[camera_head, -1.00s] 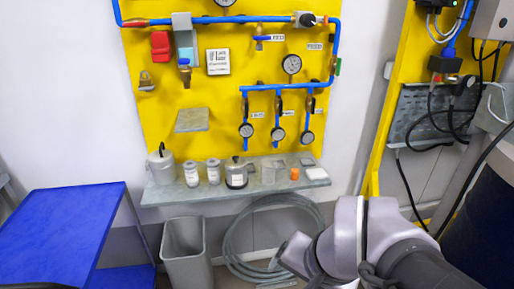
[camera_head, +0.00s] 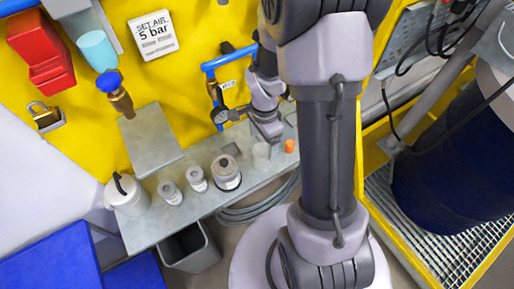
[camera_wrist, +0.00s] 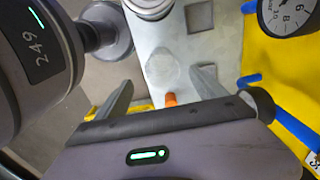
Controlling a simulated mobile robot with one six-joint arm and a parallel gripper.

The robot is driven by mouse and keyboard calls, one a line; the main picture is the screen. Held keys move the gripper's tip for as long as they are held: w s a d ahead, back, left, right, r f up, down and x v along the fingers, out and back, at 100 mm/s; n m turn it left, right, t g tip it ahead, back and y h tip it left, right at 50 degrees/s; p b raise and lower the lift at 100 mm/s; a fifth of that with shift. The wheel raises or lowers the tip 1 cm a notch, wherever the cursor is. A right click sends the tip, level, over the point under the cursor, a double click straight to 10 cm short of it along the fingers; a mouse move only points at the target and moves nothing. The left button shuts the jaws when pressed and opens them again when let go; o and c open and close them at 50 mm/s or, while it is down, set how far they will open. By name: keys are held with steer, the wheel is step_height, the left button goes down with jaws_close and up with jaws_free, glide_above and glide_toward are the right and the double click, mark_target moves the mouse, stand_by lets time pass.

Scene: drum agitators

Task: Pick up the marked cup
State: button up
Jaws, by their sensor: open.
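A clear, pale cup (camera_head: 262,155) stands on the grey shelf (camera_head: 215,201), toward its right end. It also shows in the wrist view as a faint translucent cup (camera_wrist: 164,66); I cannot make out a mark on it. My gripper (camera_head: 268,136) is over this end of the shelf, close to the cup. In the wrist view my gripper (camera_wrist: 165,82) is open, with one finger on each side and the cup in line with the gap, slightly beyond the fingertips. Nothing is held. I cannot tell the height between fingers and cup.
A small orange piece (camera_head: 290,146) sits right of the cup. A gauge (camera_wrist: 290,14) on the yellow panel (camera_wrist: 277,60) is close by. A blue drum (camera_head: 448,150) stands right.

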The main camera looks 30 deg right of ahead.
mark_target(262, 159)
step_height(262, 159, down, 11)
steer(key=b, duration=0.2)
steer(key=shift+w+f+b, duration=0.15)
steer(key=shift+f+b, duration=0.05)
steer(key=shift+b, duration=0.1)
steer(key=shift+r, duration=0.1)
steer(key=shift+c, duration=0.4)
steer(key=c, duration=1.3)
steer(key=shift+r, duration=0.1)
